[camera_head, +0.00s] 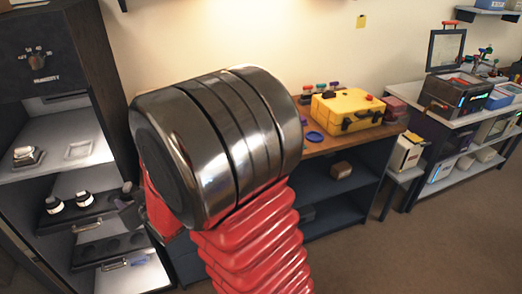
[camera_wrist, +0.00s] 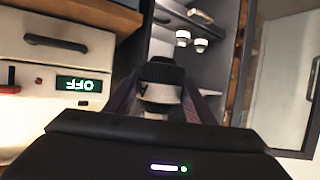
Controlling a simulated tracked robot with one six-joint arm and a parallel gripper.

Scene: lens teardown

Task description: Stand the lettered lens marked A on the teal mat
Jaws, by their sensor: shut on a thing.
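The lens marked A (camera_wrist: 160,92), with a black part and a white band bearing the letter, is held between the fingers of my gripper (camera_wrist: 163,104) in the wrist view. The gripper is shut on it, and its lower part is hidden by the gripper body. In the head view my own arm covers much of the middle, and the gripper and held lens cannot be made out clearly. I do not see a teal mat in either view.
A dark cabinet at left has a humidity dial (camera_head: 39,60) and a shelf with two black-and-white lenses (camera_head: 83,199). A yellow case (camera_head: 347,110) and a blue ring (camera_head: 315,136) lie on a wooden worktop.

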